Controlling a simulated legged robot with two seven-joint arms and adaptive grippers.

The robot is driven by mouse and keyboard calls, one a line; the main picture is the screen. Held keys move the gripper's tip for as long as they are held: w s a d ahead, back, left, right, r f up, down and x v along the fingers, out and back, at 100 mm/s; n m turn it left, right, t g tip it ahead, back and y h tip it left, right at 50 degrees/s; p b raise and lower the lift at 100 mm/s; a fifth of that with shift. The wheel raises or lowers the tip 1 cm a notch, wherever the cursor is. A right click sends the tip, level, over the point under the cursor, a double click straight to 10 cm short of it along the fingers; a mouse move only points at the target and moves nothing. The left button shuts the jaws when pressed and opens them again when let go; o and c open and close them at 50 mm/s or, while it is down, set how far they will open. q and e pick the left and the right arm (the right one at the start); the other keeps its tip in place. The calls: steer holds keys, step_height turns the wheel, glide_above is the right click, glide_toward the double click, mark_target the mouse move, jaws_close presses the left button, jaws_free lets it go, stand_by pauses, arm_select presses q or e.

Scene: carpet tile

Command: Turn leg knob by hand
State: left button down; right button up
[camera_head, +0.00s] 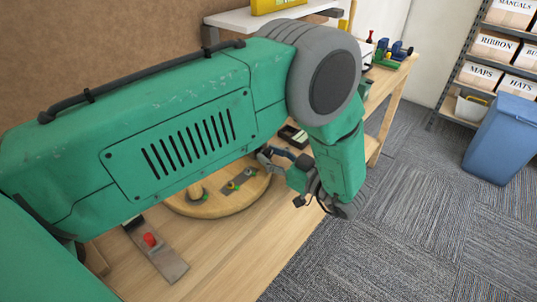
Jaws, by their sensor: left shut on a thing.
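A round wooden board (228,206) lies on the workbench, partly hidden behind my green left arm. Small grey metal fittings (238,181) with green and orange bits sit on it. A short post-like fitting (197,192) stands on its left part. My left gripper (267,158) is at the board's right rear edge, below my arm's wrist. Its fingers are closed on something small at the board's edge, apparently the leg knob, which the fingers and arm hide. My right gripper is not in view.
A flat metal piece with a red knob (150,240) lies at the front left of the wooden bench (232,250). A dark tray (292,137) is behind my gripper. Green and blue tools (392,52) stand at the far end. A blue bin (503,140) and box shelves are right.

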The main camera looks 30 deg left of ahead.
arm_select(q)
steer(key=shift+d, duration=0.25)
